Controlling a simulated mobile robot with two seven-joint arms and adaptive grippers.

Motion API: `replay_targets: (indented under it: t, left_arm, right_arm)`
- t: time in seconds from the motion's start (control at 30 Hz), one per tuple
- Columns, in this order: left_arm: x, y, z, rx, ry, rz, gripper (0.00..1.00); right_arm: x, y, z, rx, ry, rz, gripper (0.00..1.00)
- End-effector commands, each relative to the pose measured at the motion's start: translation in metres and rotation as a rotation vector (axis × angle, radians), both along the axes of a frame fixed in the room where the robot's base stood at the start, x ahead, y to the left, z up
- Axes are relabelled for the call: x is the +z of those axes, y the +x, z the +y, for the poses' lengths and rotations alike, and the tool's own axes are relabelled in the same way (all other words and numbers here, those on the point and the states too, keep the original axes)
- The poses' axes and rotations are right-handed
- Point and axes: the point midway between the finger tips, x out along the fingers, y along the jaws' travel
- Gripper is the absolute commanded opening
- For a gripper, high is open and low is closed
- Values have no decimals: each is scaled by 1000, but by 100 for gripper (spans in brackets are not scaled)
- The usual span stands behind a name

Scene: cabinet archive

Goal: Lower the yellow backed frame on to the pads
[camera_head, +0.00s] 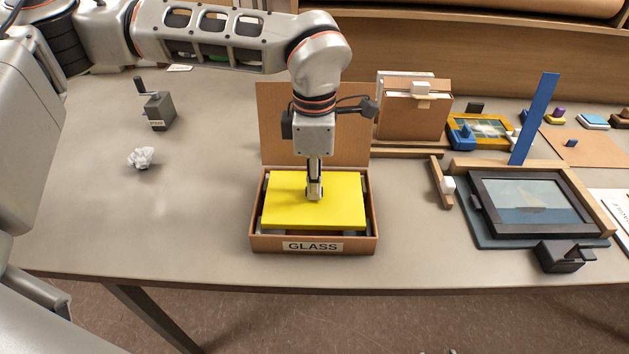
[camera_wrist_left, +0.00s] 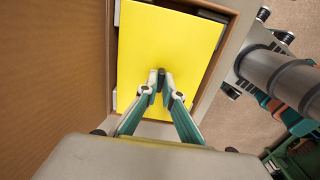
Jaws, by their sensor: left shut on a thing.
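The yellow backed frame (camera_head: 290,213) lies level, yellow side up, within the walls of an open brown box labelled GLASS (camera_head: 257,242). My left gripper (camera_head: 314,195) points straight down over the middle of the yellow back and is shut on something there. In the left wrist view the fingertips (camera_wrist_left: 160,82) meet at a small dark piece on the yellow back (camera_wrist_left: 170,35). Light pad-like pieces show at the box's inner corners beside the frame. Whether the frame's underside touches the pads is hidden. My right gripper is not in view.
The box's raised lid (camera_head: 277,120) stands behind the frame. To the right are a dark picture frame (camera_head: 530,205) on a mat, an upright blue strip (camera_head: 533,118) and a brown file box (camera_head: 410,112). A grey crank device (camera_head: 157,110) and crumpled paper (camera_head: 141,158) lie left, with clear table between.

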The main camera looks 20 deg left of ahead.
Motion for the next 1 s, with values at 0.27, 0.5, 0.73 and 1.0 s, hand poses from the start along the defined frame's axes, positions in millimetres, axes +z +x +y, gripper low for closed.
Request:
replay_targets:
  t: [0.27,0.5,0.73,1.0]
  left_arm:
    - [-8,0,0,0,-1,0,0]
    - [-15,0,0,-1,-1,0,0]
    - [-21,0,0,-1,-1,0,0]
    - [-28,0,0,0,-1,0,0]
  right_arm:
    - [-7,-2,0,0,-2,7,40]
    - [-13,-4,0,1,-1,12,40]
    - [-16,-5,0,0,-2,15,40]
    - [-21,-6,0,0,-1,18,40]
